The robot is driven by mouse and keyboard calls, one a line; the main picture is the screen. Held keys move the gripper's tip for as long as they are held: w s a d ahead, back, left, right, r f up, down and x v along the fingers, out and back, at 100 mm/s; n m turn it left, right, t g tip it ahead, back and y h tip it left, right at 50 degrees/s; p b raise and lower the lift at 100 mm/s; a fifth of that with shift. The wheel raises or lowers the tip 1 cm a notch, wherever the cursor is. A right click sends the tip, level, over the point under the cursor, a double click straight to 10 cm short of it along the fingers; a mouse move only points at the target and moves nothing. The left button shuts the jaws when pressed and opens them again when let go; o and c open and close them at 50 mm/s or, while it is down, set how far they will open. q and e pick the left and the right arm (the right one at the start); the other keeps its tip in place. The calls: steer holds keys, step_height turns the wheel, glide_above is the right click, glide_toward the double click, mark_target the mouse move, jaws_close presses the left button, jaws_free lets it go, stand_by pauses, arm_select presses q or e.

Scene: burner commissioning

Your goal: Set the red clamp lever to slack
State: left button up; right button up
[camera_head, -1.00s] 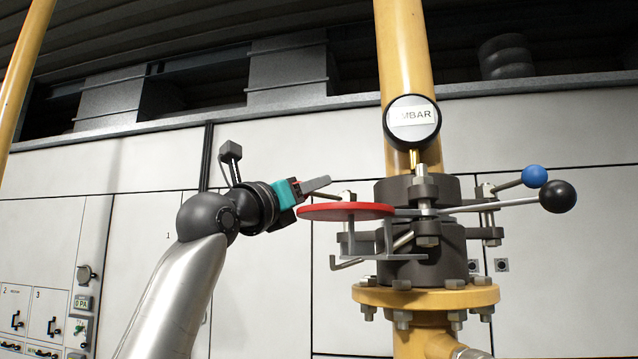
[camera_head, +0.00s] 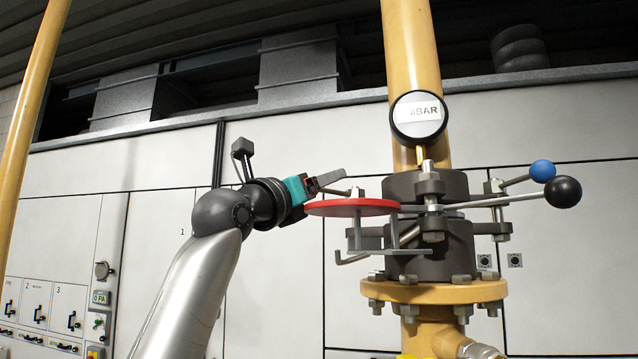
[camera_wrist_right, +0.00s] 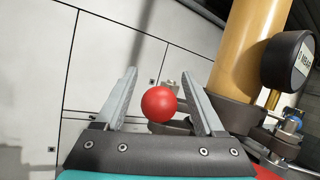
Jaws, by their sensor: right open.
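The red clamp lever shows as a red ball knob (camera_wrist_right: 159,104) in the right wrist view. It lies between the lines of my right gripper's two fingers (camera_wrist_right: 159,76), with a gap on both sides. I cannot tell how deep between the fingers it is. In the head view my right gripper (camera_head: 332,180) is above and behind the left edge of a red disc (camera_head: 352,207). There the red knob is hidden behind the gripper; a short rod shows just right of the fingers. The right gripper is open and empty. My left gripper is not in view.
A dark flanged fitting (camera_head: 432,230) sits on the yellow pipe (camera_head: 410,50). A blue knob (camera_head: 542,171) and a black knob (camera_head: 562,192) on rods stick out to its right. A round gauge (camera_head: 419,119) is above. Pale cabinets (camera_head: 270,270) stand behind.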

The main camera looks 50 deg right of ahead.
steer(key=shift+f, duration=0.1)
steer(key=b+v, duration=0.5)
steer(key=v, duration=1)
steer(key=shift+a, duration=0.15)
